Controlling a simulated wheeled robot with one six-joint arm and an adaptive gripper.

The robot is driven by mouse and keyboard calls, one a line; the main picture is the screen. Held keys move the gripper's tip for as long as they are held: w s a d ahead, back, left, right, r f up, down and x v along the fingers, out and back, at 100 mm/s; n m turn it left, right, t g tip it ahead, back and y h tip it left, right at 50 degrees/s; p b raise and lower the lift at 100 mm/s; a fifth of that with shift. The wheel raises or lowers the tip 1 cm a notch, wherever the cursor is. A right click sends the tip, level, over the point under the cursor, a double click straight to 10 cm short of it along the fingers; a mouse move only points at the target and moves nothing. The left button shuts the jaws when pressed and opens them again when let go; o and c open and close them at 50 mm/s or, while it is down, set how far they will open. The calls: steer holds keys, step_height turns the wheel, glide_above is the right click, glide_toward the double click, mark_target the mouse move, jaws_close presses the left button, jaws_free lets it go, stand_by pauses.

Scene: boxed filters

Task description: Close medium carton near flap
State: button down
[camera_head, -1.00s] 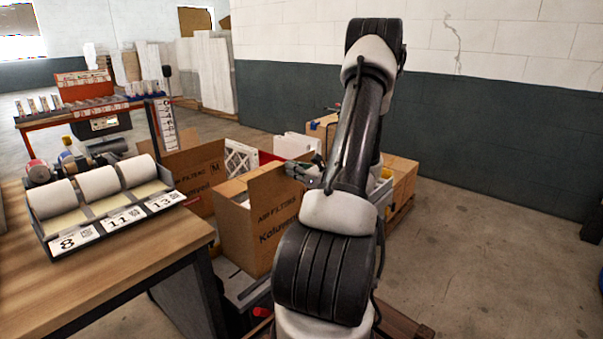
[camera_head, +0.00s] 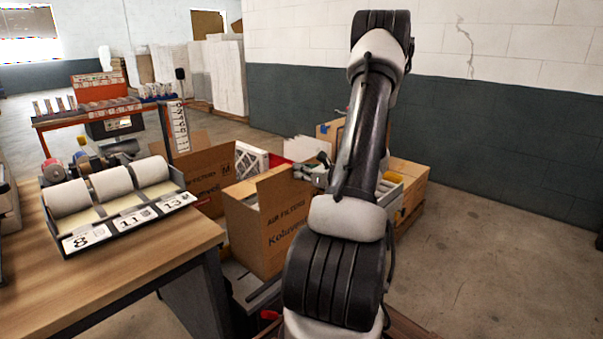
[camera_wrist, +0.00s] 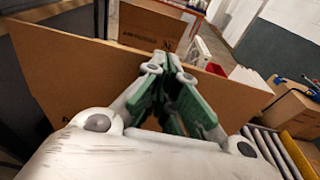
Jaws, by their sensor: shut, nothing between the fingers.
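An open brown carton (camera_head: 249,232), printed "Air Filters", stands right of the wooden bench in the head view. Its raised flap (camera_head: 284,187) stands up on the side toward my arm. In the wrist view, a broad brown flap (camera_wrist: 75,70) crosses the picture behind my fingers. My gripper (camera_head: 320,172) is beside the flap's upper right end in the head view, partly hidden by my arm. In the wrist view, the green fingers of my gripper (camera_wrist: 168,62) are closed together and empty. I cannot tell whether they touch the flap.
Another carton (camera_head: 203,178) marked M stands behind, with a white filter (camera_head: 250,160) beside it. The bench (camera_head: 130,258) with label rolls (camera_head: 110,185) is at left. Floor at right is clear.

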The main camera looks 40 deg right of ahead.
steer(key=w+g, duration=0.4)
steer(key=g, duration=0.1)
steer(key=w+g, duration=0.3)
steer(key=shift+a+f+h, duration=0.3)
steer(key=shift+a+f, duration=0.05)
steer(key=shift+f, duration=0.05)
steer(key=w+g, duration=0.1)
steer(key=f+g, duration=0.1)
steer(key=shift+w+a+f+g, duration=0.1)
steer(key=shift+w+f+g, duration=0.2)
steer(key=shift+w, duration=0.05)
steer(key=shift+w+f+g, duration=0.35)
steer(key=shift+f+g, duration=0.1)
steer(key=shift+f, duration=0.2)
steer(key=shift+w+f+g, duration=0.35)
steer(key=shift+f+g, duration=0.05)
steer(key=shift+f, duration=0.25)
steer(key=shift+w+f+g, duration=0.35)
steer(key=shift+f+g, duration=0.1)
steer(key=shift+f, duration=0.2)
steer(key=shift+s+f, duration=0.15)
